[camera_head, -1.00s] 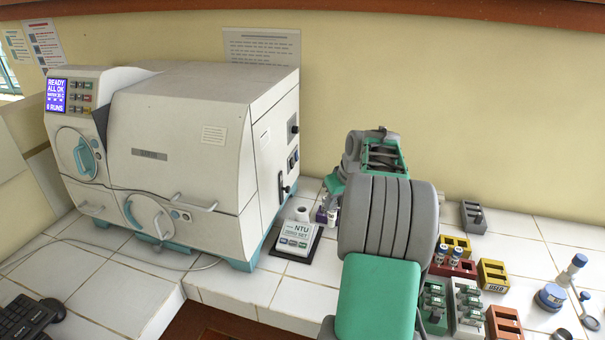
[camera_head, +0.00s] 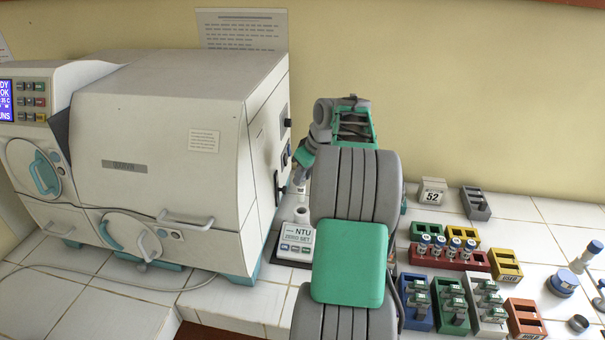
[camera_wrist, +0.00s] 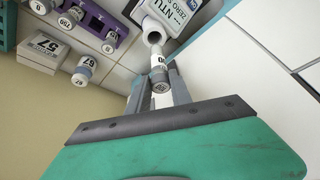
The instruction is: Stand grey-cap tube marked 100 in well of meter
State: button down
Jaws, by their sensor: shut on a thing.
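My gripper (camera_wrist: 160,90) is shut on a grey-cap tube (camera_wrist: 161,80), in the wrist view. Its grey cap faces the camera. Only part of its printed mark shows, so I cannot read the full number. The white meter (camera_wrist: 178,12) labelled NTU lies just beyond, with its round well (camera_wrist: 152,34) close to the tube's far end.
A large white machine (camera_head: 170,150) is close left of the meter. Coloured racks (camera_head: 447,257) fill the right counter.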

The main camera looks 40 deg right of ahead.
aim_at(304, 201)
jog(key=shift+w+f, duration=0.1)
jog(key=shift+f, duration=0.35)
jog(key=shift+f+b, duration=3.95)
jog(key=shift+f, duration=0.95)
jog(key=c, duration=1.1)
grip_release()
jog(key=v, duration=0.7)
jog(key=shift+r, duration=0.4)
